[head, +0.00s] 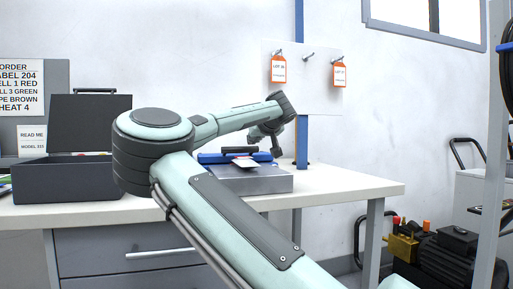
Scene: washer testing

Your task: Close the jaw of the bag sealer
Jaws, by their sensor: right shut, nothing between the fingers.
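The bag sealer (262,184) is a low grey metal box on the workbench, partly behind my right arm. Its blue jaw (213,158) with a black handle bar (240,150) lies along the back of its top. The jaw looks low, but I cannot tell whether it is fully down. A white card or packet (244,163) with a red mark lies at the front of the jaw. My right gripper (276,153) points down, shut and empty, just right of the handle; I cannot tell whether it touches the sealer. My left gripper is out of view.
The white workbench (345,186) is clear to the right of the sealer. An open dark case (60,183) stands at the left. A blue post (302,140) and a pegboard with orange tags (279,70) stand behind. A compressor (445,250) is on the floor at right.

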